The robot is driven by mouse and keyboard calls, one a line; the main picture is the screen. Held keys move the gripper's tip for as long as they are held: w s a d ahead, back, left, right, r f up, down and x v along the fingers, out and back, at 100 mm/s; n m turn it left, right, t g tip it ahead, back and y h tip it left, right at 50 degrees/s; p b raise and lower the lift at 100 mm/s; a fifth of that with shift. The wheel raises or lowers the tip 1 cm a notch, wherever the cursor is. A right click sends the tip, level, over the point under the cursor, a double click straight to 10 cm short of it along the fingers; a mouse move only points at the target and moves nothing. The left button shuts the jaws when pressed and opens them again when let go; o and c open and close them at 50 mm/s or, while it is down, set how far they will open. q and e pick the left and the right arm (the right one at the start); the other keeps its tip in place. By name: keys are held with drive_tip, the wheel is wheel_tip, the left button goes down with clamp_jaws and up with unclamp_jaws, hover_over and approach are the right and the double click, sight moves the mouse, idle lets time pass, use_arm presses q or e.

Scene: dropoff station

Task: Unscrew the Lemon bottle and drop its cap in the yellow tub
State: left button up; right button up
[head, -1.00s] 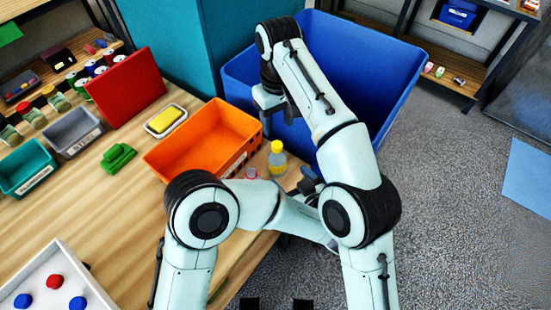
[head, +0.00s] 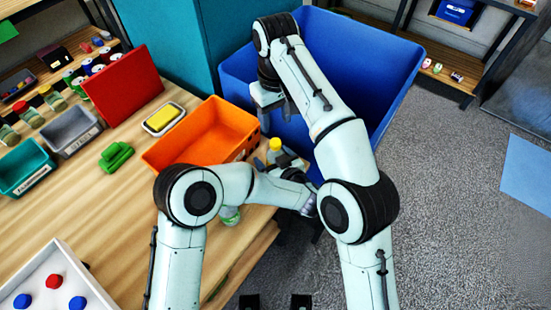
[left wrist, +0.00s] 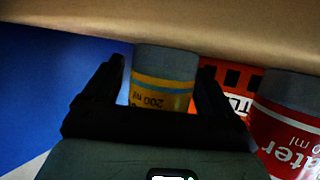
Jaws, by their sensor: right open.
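The Lemon bottle shows its yellow cap (head: 275,145) in the head view, standing at the table edge beside the orange bin. Its lower body is mostly hidden by my left gripper (head: 282,162). In the left wrist view, the bottle's yellow label (left wrist: 163,95) lies between the two dark fingers, which look open with a narrow gap on the left. I see no yellow tub.
An orange bin (head: 205,135) and a large blue bin (head: 385,80) stand close to the bottle. A red-labelled bottle (left wrist: 290,120) is right beside it in the left wrist view. Another bottle (head: 230,215) shows partly under my left arm. A white tray (head: 40,262) is at lower left.

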sight(275, 142)
use_arm(q)
clamp_jaws()
use_arm(e)
drive_tip(key=m, duration=0.4)
drive_tip(key=shift+f, duration=0.15)
drive_tip(key=m, duration=0.4)
drive_tip(key=shift+f+m, duration=0.1)
drive_tip(key=shift+m, duration=0.2)
drive_tip(key=m, duration=0.6)
drive_tip(key=shift+f+m, duration=0.1)
drive_tip(key=shift+m, duration=0.3)
drive_tip(key=m, duration=0.4)
drive_tip(key=shift+m, duration=0.3)
drive_tip(key=m, duration=1)
drive_tip(key=shift+r+m, duration=0.2)
drive_tip(key=shift+m, duration=0.2)
drive_tip(key=m, duration=0.4)
drive_tip(key=shift+r+m, duration=0.15)
drive_tip(key=shift+m, duration=0.25)
drive_tip(key=shift+f, duration=0.3)
wheel_tip(275, 142, down, 7)
drive_tip(key=shift+f, duration=0.15)
